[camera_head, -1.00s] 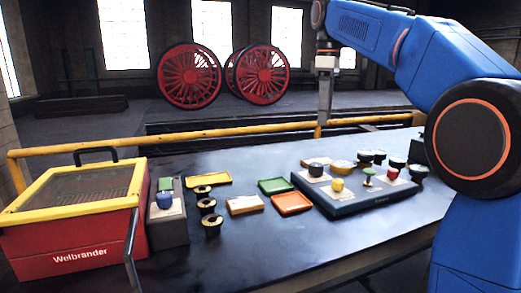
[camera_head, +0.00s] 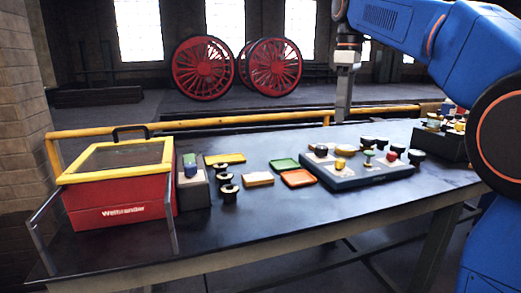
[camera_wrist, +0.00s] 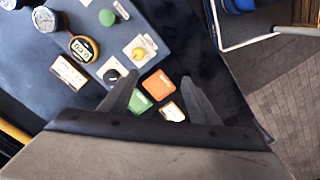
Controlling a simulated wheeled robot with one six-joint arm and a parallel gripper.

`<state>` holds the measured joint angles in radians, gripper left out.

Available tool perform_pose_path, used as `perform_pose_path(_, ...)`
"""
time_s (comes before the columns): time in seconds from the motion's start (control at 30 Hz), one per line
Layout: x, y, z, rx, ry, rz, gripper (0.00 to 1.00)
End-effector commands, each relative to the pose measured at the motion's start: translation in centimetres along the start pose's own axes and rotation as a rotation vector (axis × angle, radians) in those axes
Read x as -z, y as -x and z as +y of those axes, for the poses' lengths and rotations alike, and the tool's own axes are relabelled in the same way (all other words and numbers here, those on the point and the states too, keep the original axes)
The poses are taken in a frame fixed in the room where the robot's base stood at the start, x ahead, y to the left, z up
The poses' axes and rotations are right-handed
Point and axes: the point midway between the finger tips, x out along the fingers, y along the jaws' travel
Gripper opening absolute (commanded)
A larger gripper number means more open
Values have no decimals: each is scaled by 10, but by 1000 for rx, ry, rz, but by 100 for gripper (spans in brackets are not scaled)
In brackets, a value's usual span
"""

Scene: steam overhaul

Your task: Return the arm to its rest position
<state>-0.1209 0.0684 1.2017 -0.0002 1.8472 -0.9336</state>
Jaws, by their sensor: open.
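My blue arm (camera_head: 440,32) reaches in from the right in the head view, bent above the far side of the bench. My gripper (camera_head: 343,105) hangs from it, pointing down, behind the grey-blue panel. In the wrist view my gripper (camera_wrist: 160,92) shows two dark fingers spread wide, with nothing held between them. Beyond the fingers lie the panel (camera_wrist: 72,22) with its knobs, a green tray (camera_wrist: 139,101) and an orange tray (camera_wrist: 158,85).
The bench (camera_head: 255,222) carries a red machine with a yellow-framed lid (camera_head: 118,205), a grey block (camera_head: 193,190), several dark cups (camera_head: 229,194) and a dark box of parts (camera_head: 440,143). A yellow rail (camera_head: 230,123) runs behind. The bench's front strip is clear.

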Motion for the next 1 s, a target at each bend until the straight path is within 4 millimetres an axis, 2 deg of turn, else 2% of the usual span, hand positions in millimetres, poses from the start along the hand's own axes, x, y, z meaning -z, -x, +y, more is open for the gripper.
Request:
perform_pose_path(0.27,-21,-14,-19,-25,-88,19,56)
perform_pose_path(0.47,-46,-34,-43,-56,-197,47,56)
perform_pose_path(0.77,-97,-93,-97,-113,-429,114,56)
perform_pose_path(1.0,-137,-154,-144,-150,-614,176,56)
